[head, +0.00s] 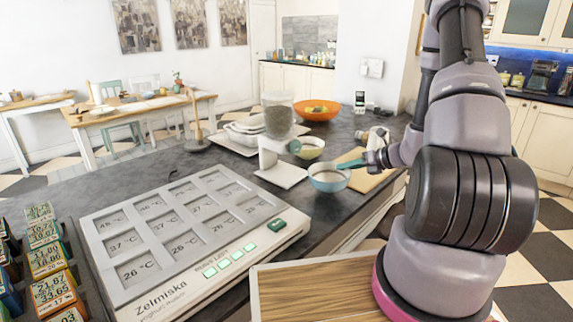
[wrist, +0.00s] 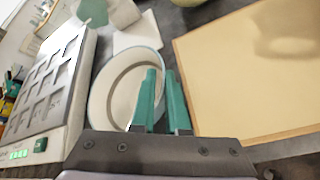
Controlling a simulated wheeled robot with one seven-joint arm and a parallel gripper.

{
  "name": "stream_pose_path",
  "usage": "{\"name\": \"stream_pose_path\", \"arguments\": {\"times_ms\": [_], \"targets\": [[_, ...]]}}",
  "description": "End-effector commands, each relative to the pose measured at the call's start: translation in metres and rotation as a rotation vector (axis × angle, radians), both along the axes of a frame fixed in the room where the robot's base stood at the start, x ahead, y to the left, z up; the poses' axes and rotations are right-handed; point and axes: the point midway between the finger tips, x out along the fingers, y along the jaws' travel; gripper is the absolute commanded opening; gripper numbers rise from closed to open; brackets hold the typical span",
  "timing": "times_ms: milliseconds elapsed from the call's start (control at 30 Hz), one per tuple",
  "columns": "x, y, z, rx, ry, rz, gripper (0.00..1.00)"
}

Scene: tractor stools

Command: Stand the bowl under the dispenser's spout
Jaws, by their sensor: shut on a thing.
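A white bowl with a pale blue outside (head: 328,184) is in my gripper (head: 350,165), left of the wooden board. In the wrist view the bowl (wrist: 115,82) lies left of the teal fingers (wrist: 162,88), with its right rim between them. It looks about level; whether it touches the counter I cannot tell. The dispenser (head: 278,120) has a clear hopper of dark contents, a teal knob and a white base plate (head: 283,175). The bowl is to the right of that plate, not on it. The spout is not clearly visible.
A grey panel of temperature displays (head: 185,225) fills the counter's left front. An orange fruit bowl (head: 317,110) is farther back. A wooden board (wrist: 250,75) lies right of my fingers.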

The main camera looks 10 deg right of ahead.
Motion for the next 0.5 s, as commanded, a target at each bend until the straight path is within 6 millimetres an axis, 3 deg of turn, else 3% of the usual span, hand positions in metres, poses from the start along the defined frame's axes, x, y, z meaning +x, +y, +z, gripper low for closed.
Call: {"name": "stream_pose_path", "arguments": {"times_ms": [300, 500], "targets": [[0.060, 0.060, 0.000, 0.001, -0.004, 0.007, 0.00], [0.086, 0.084, 0.001, 0.001, -0.003, 0.004, 0.00]]}}
